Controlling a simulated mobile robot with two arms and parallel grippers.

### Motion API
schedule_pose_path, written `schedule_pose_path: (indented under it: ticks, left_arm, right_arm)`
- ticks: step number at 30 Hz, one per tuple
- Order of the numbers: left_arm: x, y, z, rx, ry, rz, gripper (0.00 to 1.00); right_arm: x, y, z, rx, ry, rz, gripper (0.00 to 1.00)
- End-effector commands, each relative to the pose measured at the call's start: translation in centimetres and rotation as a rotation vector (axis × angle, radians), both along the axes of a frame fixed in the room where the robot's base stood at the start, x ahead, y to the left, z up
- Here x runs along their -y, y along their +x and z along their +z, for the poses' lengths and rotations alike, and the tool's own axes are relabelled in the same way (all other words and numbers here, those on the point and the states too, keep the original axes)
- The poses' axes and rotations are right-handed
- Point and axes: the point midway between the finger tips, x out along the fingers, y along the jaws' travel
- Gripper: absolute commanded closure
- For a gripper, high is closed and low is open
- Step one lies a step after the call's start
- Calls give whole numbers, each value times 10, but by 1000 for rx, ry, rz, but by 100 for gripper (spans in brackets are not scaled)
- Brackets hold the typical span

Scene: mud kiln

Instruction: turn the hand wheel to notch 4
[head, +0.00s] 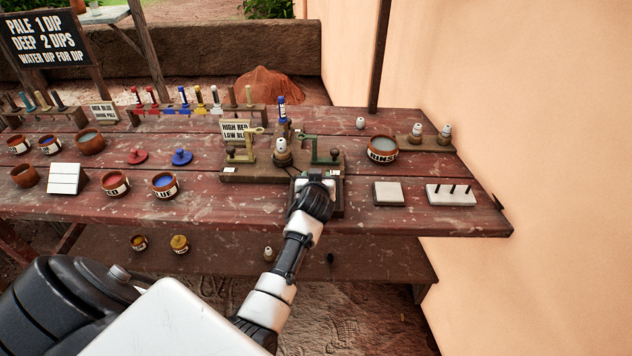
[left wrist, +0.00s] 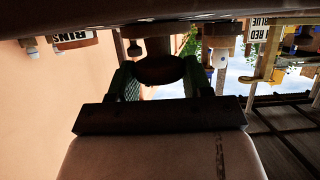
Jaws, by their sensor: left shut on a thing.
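My left gripper (head: 312,196) reaches in from the bottom of the head view to the front of the wooden stand. In the left wrist view, its two fingers (left wrist: 160,85) flank a dark rounded piece, apparently the hand wheel (left wrist: 160,69), and are shut on it. The gripper and wrist hide the wheel in the head view. The stand (head: 250,176) carries a white bead-like piece (head: 282,156) in the middle, a brass arm (head: 248,148) at left and a green arm (head: 325,150) at right. I cannot read any notch numbers. My right gripper is not in view.
A bowl marked RINS (head: 382,150), a pale square block (head: 388,194) and a pegged white block (head: 450,195) stand to the right. Paint bowls (head: 165,185) and red and blue lids (head: 181,157) stand to the left. A wall (head: 540,130) borders the table's right.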

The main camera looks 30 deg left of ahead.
Motion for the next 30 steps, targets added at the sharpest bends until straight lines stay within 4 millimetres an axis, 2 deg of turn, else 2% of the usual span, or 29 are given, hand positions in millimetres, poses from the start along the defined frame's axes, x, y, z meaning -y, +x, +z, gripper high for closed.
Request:
schedule_pose_path:
  ticks: [7,8,12,13,23,30]
  left_arm:
    - [0,0,1,0,1,0,74]
    - [0,0,1,0,1,0,49]
    - [0,0,1,0,1,0,27]
    - [0,0,1,0,1,0,25]
    - [2,-2,2,1,0,-1,25]
    - [18,-28,13,2,-1,-1,25]
  right_arm:
    - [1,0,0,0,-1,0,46]
    - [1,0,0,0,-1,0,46]
    - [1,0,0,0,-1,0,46]
    - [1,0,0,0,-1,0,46]
    - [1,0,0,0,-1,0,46]
    - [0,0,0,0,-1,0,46]
